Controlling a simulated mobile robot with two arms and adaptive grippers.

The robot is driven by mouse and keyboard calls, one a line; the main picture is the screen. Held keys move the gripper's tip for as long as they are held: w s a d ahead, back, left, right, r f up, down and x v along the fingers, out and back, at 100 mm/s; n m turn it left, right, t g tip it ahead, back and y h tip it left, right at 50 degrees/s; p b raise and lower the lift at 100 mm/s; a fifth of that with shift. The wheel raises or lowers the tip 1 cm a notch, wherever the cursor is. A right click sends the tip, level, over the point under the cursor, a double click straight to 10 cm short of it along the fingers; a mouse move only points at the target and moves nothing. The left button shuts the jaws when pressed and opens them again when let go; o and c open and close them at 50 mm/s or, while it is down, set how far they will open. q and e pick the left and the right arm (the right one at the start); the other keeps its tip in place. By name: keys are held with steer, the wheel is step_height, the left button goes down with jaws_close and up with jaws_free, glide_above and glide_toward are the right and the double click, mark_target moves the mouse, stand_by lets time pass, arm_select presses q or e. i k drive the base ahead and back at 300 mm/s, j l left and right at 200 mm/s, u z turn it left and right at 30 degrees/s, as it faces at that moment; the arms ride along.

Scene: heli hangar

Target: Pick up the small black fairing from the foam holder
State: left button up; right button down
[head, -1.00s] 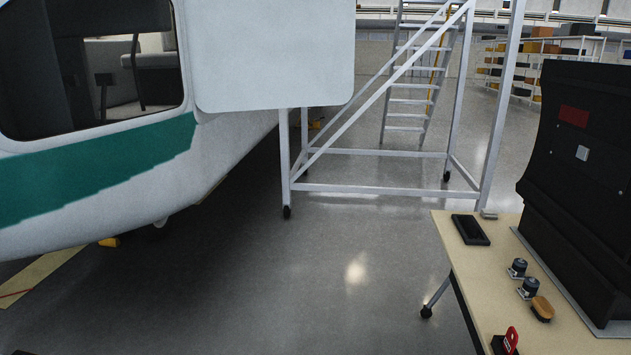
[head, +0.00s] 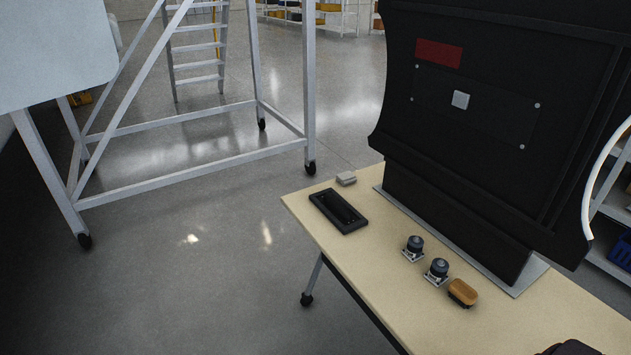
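A large black upright piece (head: 480,110) with curved sides, a red patch and a small light square stands on the table at the right of the head view. It rests in a black block on a grey plate (head: 527,277). I cannot tell whether this is the fairing in its foam holder; nothing else in view is clearly the small black fairing. Neither of my grippers is clearly in view. A dark shape (head: 572,348) is cut off at the bottom right edge, and I cannot tell what it is.
The pale table (head: 345,255) holds a black tray (head: 338,211), a small grey block (head: 346,178), two dark-capped parts (head: 413,246) and a brush (head: 462,292). Wheeled steps (head: 190,185) stand left, beside a white panel (head: 50,50). The floor between is clear.

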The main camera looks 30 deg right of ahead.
mark_target(330, 200)
steer(key=i, duration=1.25)
steer(key=i+u, duration=0.1)
steer(key=i, duration=1.15)
steer(key=i+z, duration=0.15)
steer(key=z, duration=0.35)
steer(key=i+z, duration=0.15)
steer(key=z, duration=0.3)
steer(key=i+j+z, duration=0.1)
steer(key=z, duration=0.4)
steer(key=i+j+z, duration=0.1)
steer(key=j+z, duration=0.15)
steer(key=z, duration=0.2)
